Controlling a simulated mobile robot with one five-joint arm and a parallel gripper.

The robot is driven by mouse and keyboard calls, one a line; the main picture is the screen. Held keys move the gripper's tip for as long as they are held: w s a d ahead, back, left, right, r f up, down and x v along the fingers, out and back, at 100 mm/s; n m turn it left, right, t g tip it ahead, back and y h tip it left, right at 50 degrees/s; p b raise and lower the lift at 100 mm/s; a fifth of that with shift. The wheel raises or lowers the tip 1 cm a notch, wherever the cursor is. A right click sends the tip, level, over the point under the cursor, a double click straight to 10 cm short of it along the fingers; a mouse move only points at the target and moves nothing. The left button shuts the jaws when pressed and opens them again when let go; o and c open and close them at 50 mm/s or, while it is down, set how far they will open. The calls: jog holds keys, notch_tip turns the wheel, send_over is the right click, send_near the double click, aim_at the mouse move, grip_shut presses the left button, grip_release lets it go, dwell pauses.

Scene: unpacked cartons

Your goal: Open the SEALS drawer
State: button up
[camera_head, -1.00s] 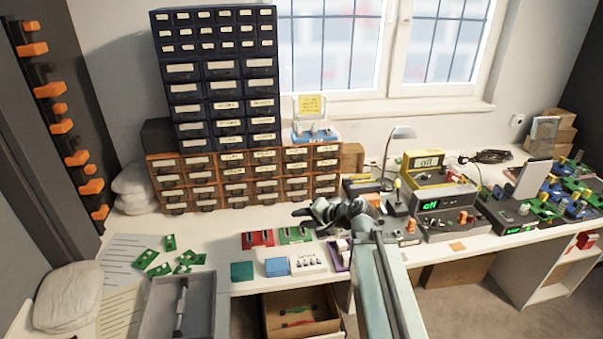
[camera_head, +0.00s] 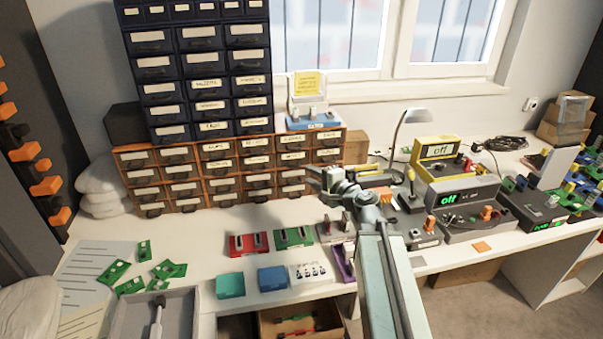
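The drawer cabinets stand against the wall: a dark blue one (camera_head: 199,58) on top of an orange-framed one (camera_head: 207,178) with grey-brown drawers. The drawers carry pale labels, too small and blurred for me to tell which reads SEALS. All the cabinet drawers in view look shut. My gripper (camera_head: 318,181) is in front of the right end of the orange-framed cabinet, pointing left toward its drawers. Its fingers look spread apart with nothing between them. I cannot tell whether it touches a drawer front.
Red (camera_head: 249,245) and green (camera_head: 293,238) holders stand on the desk before the cabinet, with teal (camera_head: 230,285) and blue (camera_head: 272,278) boxes nearer. A lamp (camera_head: 411,130) and instruments (camera_head: 455,205) are at right. An open drawer (camera_head: 300,325) is below the desk edge.

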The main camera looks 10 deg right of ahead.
jog(key=shift+w+a, duration=0.1)
jog(key=b+x, duration=0.1)
jog(key=x, duration=0.6)
jog(key=shift+w, duration=0.2)
jog(key=shift+c, duration=0.3)
grip_shut()
dwell(0.9)
